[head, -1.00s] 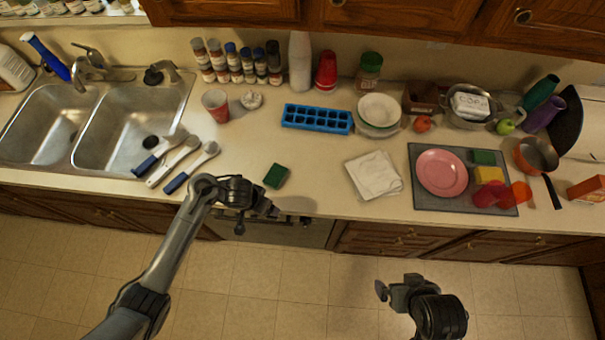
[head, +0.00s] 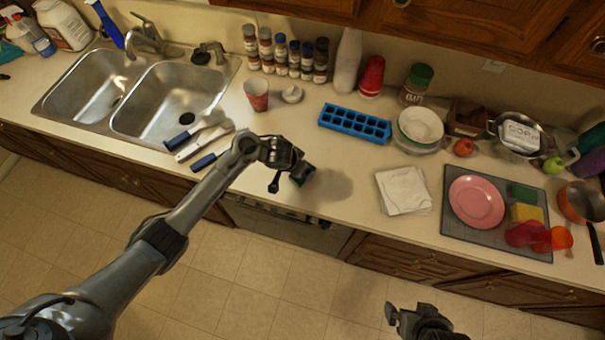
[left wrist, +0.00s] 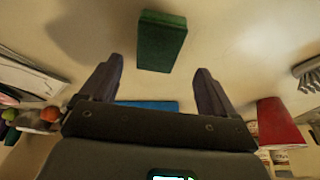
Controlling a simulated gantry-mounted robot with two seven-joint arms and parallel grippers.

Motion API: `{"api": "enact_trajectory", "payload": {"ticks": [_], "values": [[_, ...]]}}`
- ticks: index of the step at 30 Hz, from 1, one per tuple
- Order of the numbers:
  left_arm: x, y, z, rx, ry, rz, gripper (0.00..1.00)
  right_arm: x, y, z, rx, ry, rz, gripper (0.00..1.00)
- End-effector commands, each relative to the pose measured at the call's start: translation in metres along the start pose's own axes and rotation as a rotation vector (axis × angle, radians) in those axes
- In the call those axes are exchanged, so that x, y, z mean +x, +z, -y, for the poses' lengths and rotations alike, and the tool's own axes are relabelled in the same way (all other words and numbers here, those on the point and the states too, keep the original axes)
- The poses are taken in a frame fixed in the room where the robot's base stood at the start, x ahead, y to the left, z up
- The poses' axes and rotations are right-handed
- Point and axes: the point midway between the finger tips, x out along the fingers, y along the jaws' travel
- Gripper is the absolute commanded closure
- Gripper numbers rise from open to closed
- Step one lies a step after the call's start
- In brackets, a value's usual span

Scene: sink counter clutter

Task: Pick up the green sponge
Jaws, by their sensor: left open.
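The green sponge (head: 304,174) lies on the counter near its front edge, partly hidden by my left gripper in the head view. In the left wrist view the sponge (left wrist: 162,41) is a dark green block just beyond the fingertips, roughly centred between them and not held. My left gripper (head: 287,172) is open, and its two dark fingers are spread wide in the left wrist view (left wrist: 156,72). My right gripper (head: 398,312) is low in the head view, away from the counter; its jaw opening cannot be made out.
A second green sponge (head: 524,192) lies on a grey mat (head: 470,235) beside a yellow sponge (head: 527,213) and pink plate (head: 476,203). Handled utensils (head: 198,140) lie left of my gripper. A blue ice tray (head: 354,123) is behind. Counter between sponge and white cloth (head: 403,191) is clear.

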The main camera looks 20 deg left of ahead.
Motion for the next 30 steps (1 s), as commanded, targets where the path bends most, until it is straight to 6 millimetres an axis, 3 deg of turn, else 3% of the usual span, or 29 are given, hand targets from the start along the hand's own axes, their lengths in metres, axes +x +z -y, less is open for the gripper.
{"api": "enact_trajectory", "payload": {"ticks": [12,21,30], "values": [[0.046,0.007,-0.003,-0.002,-0.001,0.001,0.11,0.007,0.003,0.002,0.006,-0.005,0.002,0.0],[0.049,0.007,-0.004,0.0,0.0,0.0,0.11,0.007,0.003,0.002,0.005,-0.005,0.002,0.0],[0.048,0.007,-0.004,-0.001,0.0,0.0,0.57,0.007,0.004,0.0,-0.003,0.001,0.003,0.0]]}}
